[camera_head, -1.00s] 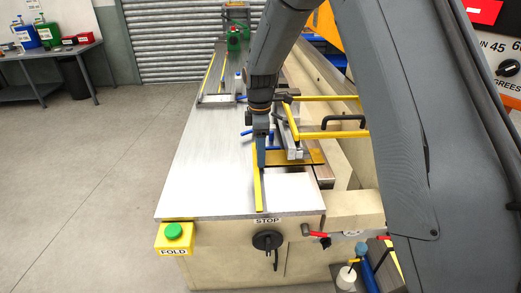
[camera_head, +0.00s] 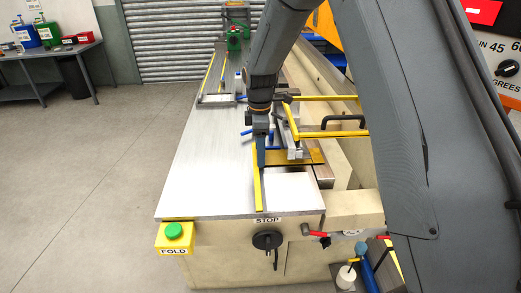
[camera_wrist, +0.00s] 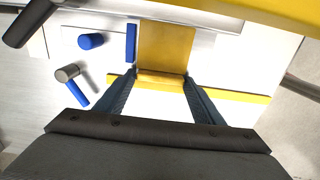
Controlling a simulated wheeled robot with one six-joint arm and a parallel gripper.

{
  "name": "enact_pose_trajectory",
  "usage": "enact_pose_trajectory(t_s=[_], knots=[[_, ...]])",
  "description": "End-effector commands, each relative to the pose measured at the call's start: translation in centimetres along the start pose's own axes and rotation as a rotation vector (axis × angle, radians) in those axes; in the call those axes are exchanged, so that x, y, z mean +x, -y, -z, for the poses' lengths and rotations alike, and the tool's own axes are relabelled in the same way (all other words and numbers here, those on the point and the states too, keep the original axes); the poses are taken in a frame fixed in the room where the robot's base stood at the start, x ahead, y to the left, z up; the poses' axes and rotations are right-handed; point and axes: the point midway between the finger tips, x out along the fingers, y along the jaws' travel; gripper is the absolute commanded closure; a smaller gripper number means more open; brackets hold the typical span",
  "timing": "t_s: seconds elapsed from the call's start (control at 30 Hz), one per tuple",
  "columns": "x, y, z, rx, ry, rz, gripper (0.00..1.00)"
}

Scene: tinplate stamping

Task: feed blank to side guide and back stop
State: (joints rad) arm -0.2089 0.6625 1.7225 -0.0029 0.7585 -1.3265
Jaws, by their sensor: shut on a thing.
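The blank is a flat gold-yellow sheet (camera_head: 298,157), lying on the machine bed beside my gripper in the head view. In the wrist view the sheet (camera_wrist: 165,42) runs away from my gripper, with a raised lip at its near edge. My gripper (camera_wrist: 160,80) has a dark finger on each side of that lip and is shut on it. In the head view my gripper (camera_head: 261,162) points down at the bed. A long yellow strip (camera_head: 258,190) runs from it to the front edge near the STOP label (camera_head: 267,220). Whether the sheet touches this strip is unclear.
A yellow guard frame (camera_head: 330,134) and black handle (camera_head: 345,120) lie right of my gripper. The metal bed (camera_head: 210,165) is clear to the left. A FOLD button (camera_head: 174,231) sits at the front.

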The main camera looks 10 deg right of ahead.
Motion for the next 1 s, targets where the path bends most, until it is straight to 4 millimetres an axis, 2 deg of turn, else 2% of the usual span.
enact_pose_trajectory(t_s=[0.03,0.33,0.37,0.47,1.0], knots=[[0.78,0.08,0.09,0.001,-0.001,0.002,0.60],[0.77,-0.01,0.10,0.001,-0.001,0.002,0.60],[0.76,0.00,0.11,0.001,-0.001,0.001,0.33],[0.79,0.05,0.12,0.002,-0.001,0.002,0.16],[0.45,0.38,0.42,-0.001,-0.001,0.010,0.16]])
